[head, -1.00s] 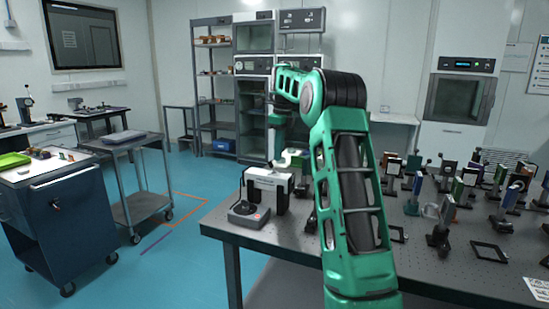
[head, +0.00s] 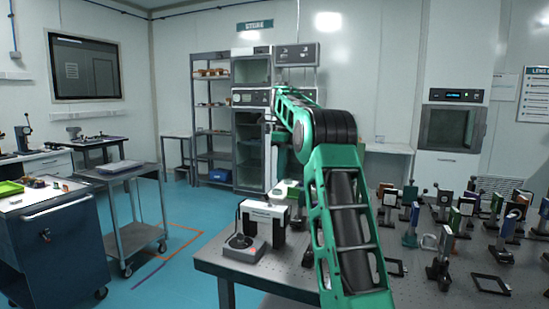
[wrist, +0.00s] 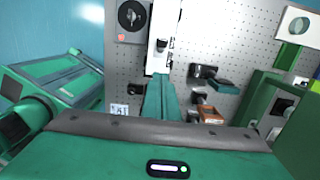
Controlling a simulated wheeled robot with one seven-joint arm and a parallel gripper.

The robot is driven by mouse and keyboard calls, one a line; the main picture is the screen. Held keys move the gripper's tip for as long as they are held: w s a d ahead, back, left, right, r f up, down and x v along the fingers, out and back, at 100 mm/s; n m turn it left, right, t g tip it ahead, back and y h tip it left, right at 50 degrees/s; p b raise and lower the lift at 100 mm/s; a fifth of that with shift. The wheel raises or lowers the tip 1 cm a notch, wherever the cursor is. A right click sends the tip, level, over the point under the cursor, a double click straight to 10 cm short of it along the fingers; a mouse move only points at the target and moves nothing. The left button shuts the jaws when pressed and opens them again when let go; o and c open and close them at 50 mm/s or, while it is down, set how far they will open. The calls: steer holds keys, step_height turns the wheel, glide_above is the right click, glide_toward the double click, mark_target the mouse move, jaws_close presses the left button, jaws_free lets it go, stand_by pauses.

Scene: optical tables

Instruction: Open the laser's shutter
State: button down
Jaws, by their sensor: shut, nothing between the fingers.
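A white-topped black housing, which looks like the laser (head: 264,210), stands near the table's left end. In the wrist view its narrow white top (wrist: 155,62) runs upward from my fingertips, with a small black part (wrist: 161,45) on it that may be the shutter; I cannot tell its state. A grey box with a black round knob and red patch (head: 243,248) sits in front of it, also seen in the wrist view (wrist: 131,18). My gripper (wrist: 159,78) is shut and empty, its tips at the near end of the white top; contact is unclear.
The perforated optical table (head: 330,262) carries several mounted optics (head: 440,262) at the right. In the wrist view a dark mount (wrist: 203,72) and an orange-brown one (wrist: 209,114) stand right of my fingers. A grey cart (head: 130,195) stands apart, left of the table.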

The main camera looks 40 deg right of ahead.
step_height(320, 180, up, 7)
steer(key=w+a, duration=0.1)
steer(key=shift+w, duration=0.25)
stand_by(0.7)
